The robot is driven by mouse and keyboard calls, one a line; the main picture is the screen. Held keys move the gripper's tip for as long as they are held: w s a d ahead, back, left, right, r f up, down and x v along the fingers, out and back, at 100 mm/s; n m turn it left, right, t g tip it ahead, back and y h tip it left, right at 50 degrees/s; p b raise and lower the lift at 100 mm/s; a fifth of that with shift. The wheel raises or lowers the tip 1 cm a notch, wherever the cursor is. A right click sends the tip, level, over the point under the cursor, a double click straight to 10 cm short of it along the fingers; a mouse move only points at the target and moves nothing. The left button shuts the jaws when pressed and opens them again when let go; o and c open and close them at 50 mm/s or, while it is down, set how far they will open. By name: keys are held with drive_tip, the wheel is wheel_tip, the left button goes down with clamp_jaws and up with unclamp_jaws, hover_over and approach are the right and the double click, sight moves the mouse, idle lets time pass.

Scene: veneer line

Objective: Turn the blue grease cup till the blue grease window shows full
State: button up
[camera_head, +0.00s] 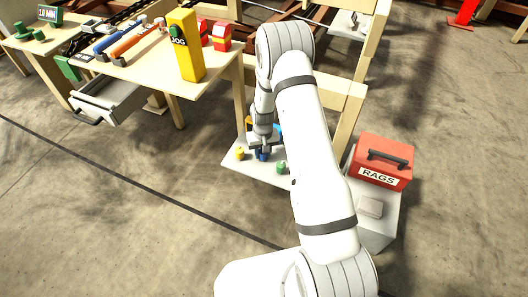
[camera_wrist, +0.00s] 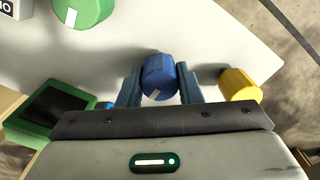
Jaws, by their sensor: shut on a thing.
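The blue grease cup (camera_wrist: 158,77) is a faceted blue knob with a white mark on its face. In the wrist view it sits between the two fingers of my gripper (camera_wrist: 158,72), which is shut on it. In the head view my gripper (camera_head: 264,146) reaches down to the blue cup (camera_head: 262,156) on a pale low shelf (camera_head: 247,167). A small blue patch (camera_wrist: 105,105) shows behind my gripper in the wrist view, and a blue piece (camera_head: 279,130) stands partly behind my arm in the head view. I cannot read a blue window's level.
A green cup (camera_wrist: 83,10) and a yellow cup (camera_wrist: 238,84) flank the blue one. A green-framed dark panel (camera_wrist: 52,112) stands close by. A red RAGS box (camera_head: 384,160) is to the right. The workbench (camera_head: 150,72) with an open drawer (camera_head: 107,97) is at left.

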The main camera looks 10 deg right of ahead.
drive_tip(key=shift+d+m+p, duration=0.1)
drive_tip(key=shift+m+p, duration=0.25)
drive_tip(key=shift+m, duration=2.25)
drive_tip(key=o, duration=1)
drive_tip(key=shift+r, duration=0.1)
wheel_tip(320, 180, up, 8)
drive_tip(key=p, duration=0.2)
drive_tip(key=shift+f+p, duration=0.2)
drive_tip(key=shift+p, duration=0.1)
